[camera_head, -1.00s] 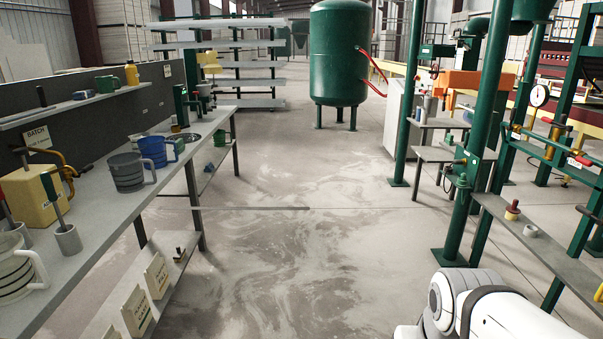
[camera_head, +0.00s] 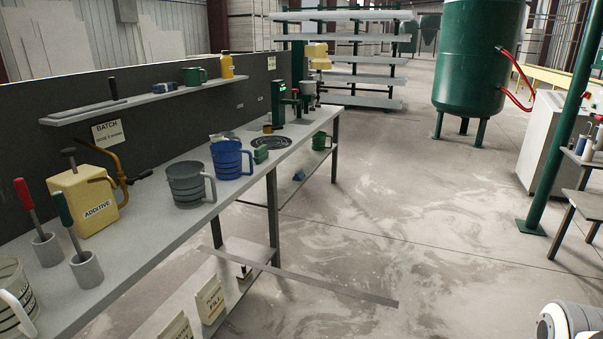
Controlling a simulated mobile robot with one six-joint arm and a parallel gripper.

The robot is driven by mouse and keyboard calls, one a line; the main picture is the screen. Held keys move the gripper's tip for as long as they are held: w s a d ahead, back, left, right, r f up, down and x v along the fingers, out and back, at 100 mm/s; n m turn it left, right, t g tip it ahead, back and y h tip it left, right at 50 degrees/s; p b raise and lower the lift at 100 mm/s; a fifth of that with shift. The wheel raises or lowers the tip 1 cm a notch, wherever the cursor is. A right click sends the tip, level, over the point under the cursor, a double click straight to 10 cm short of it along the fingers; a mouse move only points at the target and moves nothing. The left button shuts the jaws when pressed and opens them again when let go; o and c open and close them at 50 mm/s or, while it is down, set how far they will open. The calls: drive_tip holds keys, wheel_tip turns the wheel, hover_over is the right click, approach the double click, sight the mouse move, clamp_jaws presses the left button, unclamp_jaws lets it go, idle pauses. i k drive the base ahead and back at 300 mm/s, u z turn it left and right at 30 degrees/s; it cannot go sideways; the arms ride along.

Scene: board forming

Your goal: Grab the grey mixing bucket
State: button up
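The grey mixing bucket (camera_head: 190,184) stands upright on the grey workbench (camera_head: 150,240) at the left, with dark bands around it and its handle on the right side. A blue bucket (camera_head: 230,160) stands just behind it to the right, and a whitish banded bucket (camera_head: 14,300) is cut off at the lower left edge. Only a white part of my arm shows at the lower right corner. My gripper is not in view.
A yellow additive container (camera_head: 88,203) and two holders with red and green handled tools stand left of the grey bucket. A shelf (camera_head: 130,103) runs above the bench's back. Open floor (camera_head: 400,240) lies right of the bench; a green tank (camera_head: 477,60) stands beyond.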

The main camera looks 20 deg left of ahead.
sight(186, 179)
drive_tip(key=u, duration=0.3)
drive_tip(key=i, duration=1.55)
drive_tip(key=u, duration=1.25)
drive_tip(key=i, duration=1.1)
drive_tip(key=u, duration=1.2)
drive_tip(key=i, duration=0.6)
drive_tip(key=u, duration=0.25)
